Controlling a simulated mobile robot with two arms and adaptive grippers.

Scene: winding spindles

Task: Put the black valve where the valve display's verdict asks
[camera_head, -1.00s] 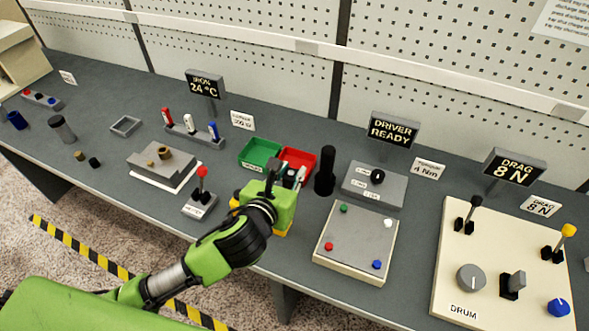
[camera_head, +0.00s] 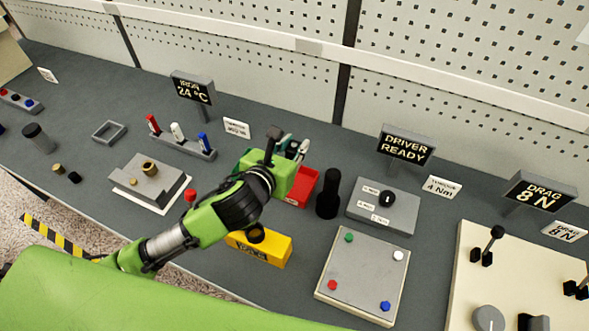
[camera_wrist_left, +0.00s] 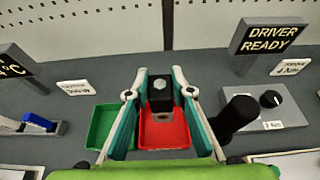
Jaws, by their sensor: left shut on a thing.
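My left gripper (camera_head: 291,150) is shut on the black valve (camera_wrist_left: 160,92), which has a pale hexagonal top and shows between the fingers in the left wrist view. In that view the valve overlaps the far part of the red tray (camera_wrist_left: 165,132); its height above the tray is hard to tell. The green tray (camera_wrist_left: 103,124) lies just left. In the head view the gripper partly covers the red tray (camera_head: 304,188) and most of the green tray (camera_head: 243,158). A yellow block (camera_head: 275,252) with a black round part stands nearer me; its lettering is unreadable. My right gripper is out of view.
A tall black driver (camera_head: 328,195) stands close right of the red tray, beside a grey dial box (camera_head: 383,206) and the "DRIVER READY" display (camera_head: 406,147). A panel with coloured buttons (camera_head: 362,272) lies nearer. An iron stand (camera_head: 152,178) is to the left.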

